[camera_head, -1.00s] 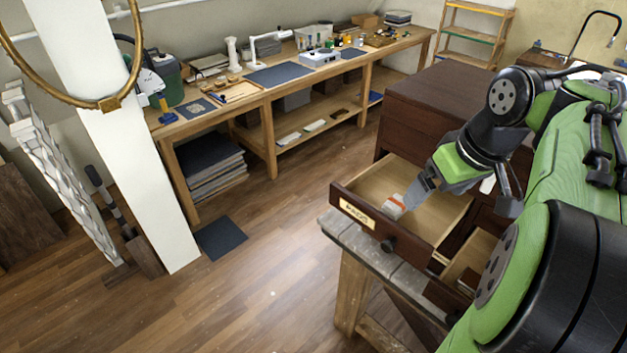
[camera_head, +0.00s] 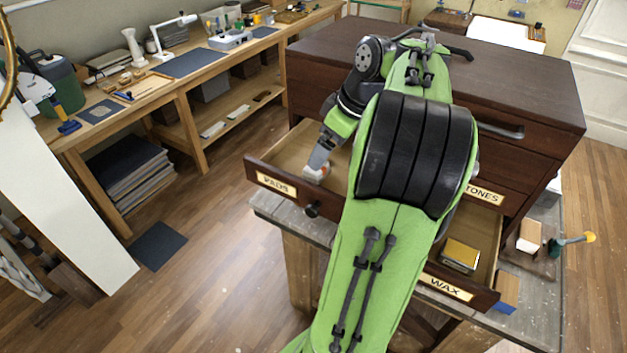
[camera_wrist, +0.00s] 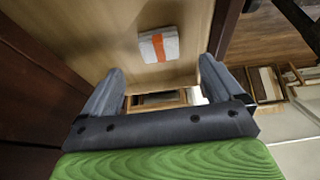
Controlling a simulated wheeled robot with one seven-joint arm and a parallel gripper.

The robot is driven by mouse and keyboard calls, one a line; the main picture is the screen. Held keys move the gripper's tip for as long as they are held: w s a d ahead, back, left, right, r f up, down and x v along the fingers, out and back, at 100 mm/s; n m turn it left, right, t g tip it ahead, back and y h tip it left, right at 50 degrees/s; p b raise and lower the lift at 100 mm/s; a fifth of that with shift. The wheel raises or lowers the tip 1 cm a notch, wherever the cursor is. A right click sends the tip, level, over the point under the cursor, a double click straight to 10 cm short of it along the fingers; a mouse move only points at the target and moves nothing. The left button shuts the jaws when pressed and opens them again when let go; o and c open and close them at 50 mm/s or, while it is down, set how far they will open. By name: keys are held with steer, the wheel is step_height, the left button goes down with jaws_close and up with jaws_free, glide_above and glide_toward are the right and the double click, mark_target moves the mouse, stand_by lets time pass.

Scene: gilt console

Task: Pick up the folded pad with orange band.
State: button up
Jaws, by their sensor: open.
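The folded pad with the orange band (camera_wrist: 159,45) is whitish and lies on the floor of the open drawer labelled PADS (camera_head: 285,156). In the head view the pad (camera_head: 316,172) shows near the drawer's front, partly covered by my gripper (camera_head: 318,163). In the wrist view my gripper (camera_wrist: 160,82) is open, its two fingers wide apart. The pad lies beyond the fingertips, roughly centred between them, with nothing held. I cannot tell the exact gap between the fingers and the pad.
A dark wooden cabinet (camera_head: 530,75) stands behind the drawer. A lower WAX drawer (camera_head: 485,295) is open at the right with a yellow block (camera_head: 460,254) in it. A long workbench (camera_head: 185,85) runs along the left. The wooden floor (camera_head: 215,250) between is mostly clear.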

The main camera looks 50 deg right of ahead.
steer(key=b+x, duration=0.1)
steer(key=x, duration=0.5)
steer(key=shift+w+f+b, duration=0.2)
steer(key=shift+w+b, duration=0.05)
steer(key=shift+b, duration=0.1)
steer(key=shift+s+r, duration=0.1)
steer(key=c, duration=1.1)
steer(key=shift+r, duration=0.1)
step_height(320, 180, up, 10)
steer(key=p, duration=0.4)
steer(key=shift+p, duration=0.35)
